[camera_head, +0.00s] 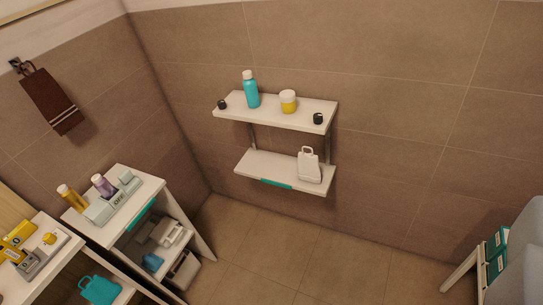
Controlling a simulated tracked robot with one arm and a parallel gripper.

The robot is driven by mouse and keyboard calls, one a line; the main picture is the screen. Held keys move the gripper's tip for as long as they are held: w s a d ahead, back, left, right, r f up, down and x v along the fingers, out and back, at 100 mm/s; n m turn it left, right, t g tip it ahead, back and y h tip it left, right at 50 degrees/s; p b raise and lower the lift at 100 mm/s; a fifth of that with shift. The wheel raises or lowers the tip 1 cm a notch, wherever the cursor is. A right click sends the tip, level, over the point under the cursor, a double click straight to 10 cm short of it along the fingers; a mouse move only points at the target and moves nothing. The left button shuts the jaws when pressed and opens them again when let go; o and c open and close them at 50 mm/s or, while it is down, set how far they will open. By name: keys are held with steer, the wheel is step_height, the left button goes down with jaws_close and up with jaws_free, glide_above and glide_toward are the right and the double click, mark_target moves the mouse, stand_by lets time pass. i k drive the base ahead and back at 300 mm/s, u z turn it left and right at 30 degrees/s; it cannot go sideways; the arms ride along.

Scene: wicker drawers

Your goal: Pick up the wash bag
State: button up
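A white bag-like item with a loop handle (309,167) stands upright at the right end of the lower wall shelf (255,166). A teal bag-like item with a handle (100,290) sits at the bottom left, on a lower level of the white unit. I cannot tell for sure from the picture which of these is the wash bag. My gripper is not in view.
An upper wall shelf (292,123) holds a teal bottle (251,92), a yellow-and-white jar (288,101) and dark knobs. A white cabinet (145,193) with bottles stands left. A stand with teal boxes (495,243) is at right. The middle floor is clear.

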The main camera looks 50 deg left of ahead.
mark_target(308, 167)
steer(key=u, duration=0.7)
steer(key=i, duration=1.2)
steer(key=u, duration=0.75)
steer(key=k, duration=0.75)
steer(key=u, duration=0.2)
steer(key=i, duration=0.8)
steer(key=z, duration=0.1)
